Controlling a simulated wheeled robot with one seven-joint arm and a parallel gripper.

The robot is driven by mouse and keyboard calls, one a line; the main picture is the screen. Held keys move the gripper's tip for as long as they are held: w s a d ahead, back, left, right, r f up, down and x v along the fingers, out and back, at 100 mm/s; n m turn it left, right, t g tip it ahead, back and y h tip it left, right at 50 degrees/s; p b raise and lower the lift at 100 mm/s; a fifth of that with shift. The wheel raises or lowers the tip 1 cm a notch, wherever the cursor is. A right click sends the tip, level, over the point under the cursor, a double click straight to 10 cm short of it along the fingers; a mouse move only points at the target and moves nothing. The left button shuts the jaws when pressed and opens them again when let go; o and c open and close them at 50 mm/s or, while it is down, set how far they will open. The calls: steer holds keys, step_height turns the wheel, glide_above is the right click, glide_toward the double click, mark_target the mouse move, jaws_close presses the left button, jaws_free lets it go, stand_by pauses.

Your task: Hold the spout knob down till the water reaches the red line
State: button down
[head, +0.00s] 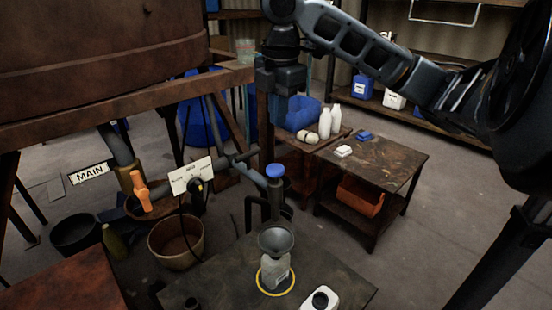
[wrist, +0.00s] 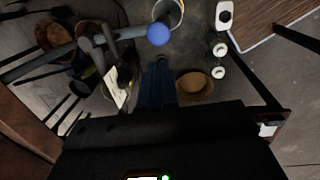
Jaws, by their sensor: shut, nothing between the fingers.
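The blue spout knob (head: 275,170) caps a grey upright spout on the pipe. It also shows in the wrist view (wrist: 158,34), just past my fingertips. My gripper (head: 266,160) points down close to the knob, its fingers together and empty. In the wrist view the fingers (wrist: 160,60) end a little short of the knob; I cannot tell whether they touch it. A grey funnel (head: 276,238) sits in a pale bottle (head: 275,271) below the spout, inside a yellow ring (head: 262,285) on the dark bench. I cannot make out a red line or a water level.
An orange valve handle (head: 140,190) and a MAIN sign (head: 88,173) are on the pipework at left, under a big rusty vat (head: 100,50). A white container (head: 320,298) stands at the bench front. A side table (head: 385,160) stands behind right.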

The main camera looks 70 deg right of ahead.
mark_target(276, 168)
steer(key=f, duration=0.8)
steer(key=d+f+b, duration=0.1)
steer(key=f, duration=0.3)
steer(key=shift+w+d+f, duration=0.1)
steer(key=shift+w+f, duration=0.05)
steer(key=shift+w, duration=0.25)
